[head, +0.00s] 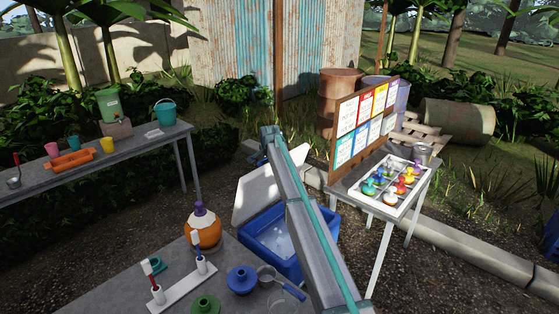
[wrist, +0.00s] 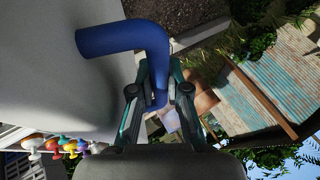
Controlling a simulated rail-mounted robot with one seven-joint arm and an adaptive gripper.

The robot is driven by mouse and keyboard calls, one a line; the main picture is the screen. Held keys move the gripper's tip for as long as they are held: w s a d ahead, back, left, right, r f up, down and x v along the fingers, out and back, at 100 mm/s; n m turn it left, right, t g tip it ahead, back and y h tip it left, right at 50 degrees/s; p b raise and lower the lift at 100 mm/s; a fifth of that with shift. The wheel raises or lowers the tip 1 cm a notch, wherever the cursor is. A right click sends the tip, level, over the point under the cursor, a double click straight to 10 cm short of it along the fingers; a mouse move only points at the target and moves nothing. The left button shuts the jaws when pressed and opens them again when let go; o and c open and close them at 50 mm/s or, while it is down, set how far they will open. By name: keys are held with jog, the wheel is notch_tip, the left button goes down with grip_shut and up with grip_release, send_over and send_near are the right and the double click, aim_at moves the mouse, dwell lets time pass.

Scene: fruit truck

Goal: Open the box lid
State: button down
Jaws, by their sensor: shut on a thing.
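My gripper (wrist: 159,75) is shut on the handle.
An orange jug (head: 204,232), a white stand with upright tools (head: 183,285), blue (head: 241,280) and green (head: 205,304) knobbed pieces and a ladle (head: 280,284) crowd the front table. A side table (head: 357,190) at right holds a white tray (head: 392,208) of coloured pieces and a chart board (head: 362,125).

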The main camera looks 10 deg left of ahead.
jog(key=shift+w+a, duration=0.15)
jog(key=shift+a, duration=0.1)
jog(key=c, duration=1.1)
grip_release()
jog(key=shift+c, duration=0.2)
jog(key=v, duration=1.2)
jog(key=shift+a+r, duration=0.1)
jog(key=shift+a, duration=0.05)
